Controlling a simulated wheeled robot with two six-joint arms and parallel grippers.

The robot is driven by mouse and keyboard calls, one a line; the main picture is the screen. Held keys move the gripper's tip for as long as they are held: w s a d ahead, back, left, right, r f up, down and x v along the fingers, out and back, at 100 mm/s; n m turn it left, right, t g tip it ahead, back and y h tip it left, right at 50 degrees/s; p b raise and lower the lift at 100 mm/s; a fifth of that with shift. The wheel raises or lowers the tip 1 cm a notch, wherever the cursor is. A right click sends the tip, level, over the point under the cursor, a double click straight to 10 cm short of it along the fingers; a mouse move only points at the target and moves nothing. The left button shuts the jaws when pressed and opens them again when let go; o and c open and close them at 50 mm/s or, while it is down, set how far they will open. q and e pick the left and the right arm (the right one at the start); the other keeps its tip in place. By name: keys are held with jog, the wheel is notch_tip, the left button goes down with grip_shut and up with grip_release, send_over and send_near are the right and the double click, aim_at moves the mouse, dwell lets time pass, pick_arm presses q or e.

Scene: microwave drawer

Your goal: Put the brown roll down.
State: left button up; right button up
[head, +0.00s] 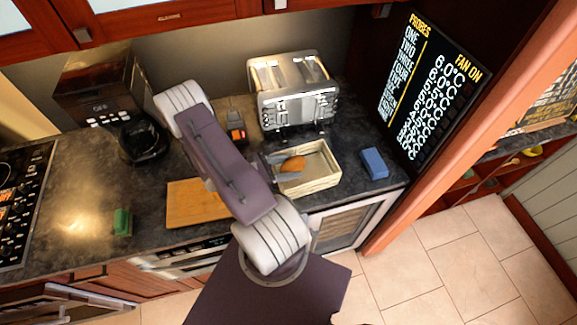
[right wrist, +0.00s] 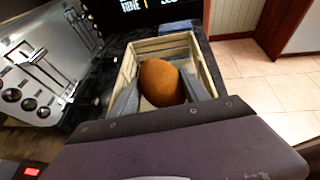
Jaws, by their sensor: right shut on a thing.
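The brown roll (head: 293,164) is held at the wooden crate in the head view. It also shows in the right wrist view (right wrist: 161,82), between the fingers of my right gripper (right wrist: 160,88). My right gripper (head: 283,161) is shut on the roll. The light wooden crate (head: 312,184) stands on the dark counter, and the roll is over or inside its opening. I cannot tell whether the roll touches the crate's floor. The crate's slatted walls (right wrist: 206,72) surround the roll in the right wrist view. My left gripper is not in view.
A silver toaster (head: 292,95) stands behind the crate. A blue block (head: 374,163) lies to its right. A wooden cutting board (head: 190,203) lies to its left, partly behind my arm. A coffee maker (head: 100,95) and a green sponge (head: 122,222) are farther left.

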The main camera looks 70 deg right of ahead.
jog(key=o, duration=1.4)
jog(key=shift+f, duration=0.1)
jog(key=shift+c, duration=0.2)
jog(key=shift+r+p, duration=0.3)
jog(key=shift+p, duration=0.05)
jog(key=shift+r+p, duration=0.55)
jog(key=shift+r, duration=0.05)
jog(key=shift+w+a+f+b, duration=0.15)
jog(key=shift+w+a+b, duration=0.4)
jog(key=shift+w+b, duration=0.15)
jog(key=b+v, duration=0.2)
jog(key=v, duration=0.8)
jog(key=shift+r, duration=0.25)
